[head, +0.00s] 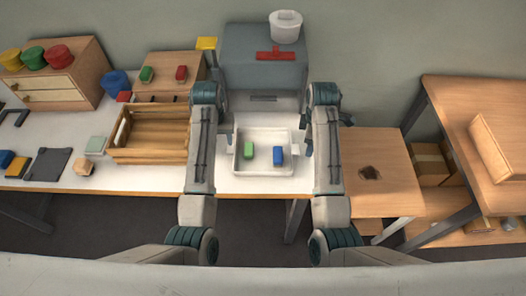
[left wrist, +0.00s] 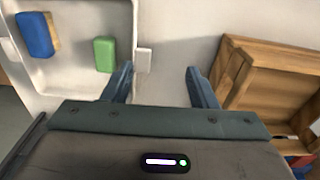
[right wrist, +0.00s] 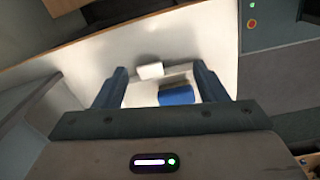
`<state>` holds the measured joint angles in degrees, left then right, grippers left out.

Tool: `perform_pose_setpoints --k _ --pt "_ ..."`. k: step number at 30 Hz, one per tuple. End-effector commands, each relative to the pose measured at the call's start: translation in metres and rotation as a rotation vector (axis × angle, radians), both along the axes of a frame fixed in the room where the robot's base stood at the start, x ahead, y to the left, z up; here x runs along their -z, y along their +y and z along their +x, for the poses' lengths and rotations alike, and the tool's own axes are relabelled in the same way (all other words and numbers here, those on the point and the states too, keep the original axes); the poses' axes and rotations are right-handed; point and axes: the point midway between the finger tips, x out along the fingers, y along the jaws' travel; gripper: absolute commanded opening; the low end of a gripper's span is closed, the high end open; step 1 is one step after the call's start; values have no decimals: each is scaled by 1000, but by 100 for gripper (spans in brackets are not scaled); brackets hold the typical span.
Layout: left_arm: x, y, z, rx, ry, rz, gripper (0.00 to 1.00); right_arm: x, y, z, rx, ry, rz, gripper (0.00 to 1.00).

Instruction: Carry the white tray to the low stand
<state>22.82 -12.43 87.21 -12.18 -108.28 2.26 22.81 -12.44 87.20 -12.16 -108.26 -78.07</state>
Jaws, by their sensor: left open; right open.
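The white tray (head: 263,170) sits on the white worktable, holding a green block (head: 249,151) and a blue block (head: 278,155). It also shows in the left wrist view (left wrist: 72,78). My left gripper (head: 228,134) is open at the tray's left side. In the left wrist view, a small white tab (left wrist: 142,61) on the tray's side lies near one fingertip. My right gripper (head: 304,136) is open at the tray's right side. In the right wrist view, another white tab (right wrist: 150,70) lies between its fingers. A low wooden stand (head: 385,195) is right of the table.
A wooden crate (head: 150,155) stands left of the tray. A grey machine (head: 262,65) with a red part and white tub stands behind it. A dark patch (head: 370,172) marks the stand top, which is otherwise clear. A taller wooden bench (head: 470,95) is at the far right.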

Motion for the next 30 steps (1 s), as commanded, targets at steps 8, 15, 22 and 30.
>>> perform_pose_setpoints --k 8,15,22,30 --pt "-27 -27 31 28 31 1 53 -27 27 31 -195 32 -4 65" --pt "-27 -27 31 28 32 1 53 -27 27 31 -199 32 -4 65" --pt "-15 -27 31 29 34 2 53 -15 27 31 -198 33 -5 65" --pt "31 -27 30 29 35 3 53 31 27 30 -197 35 -5 65"
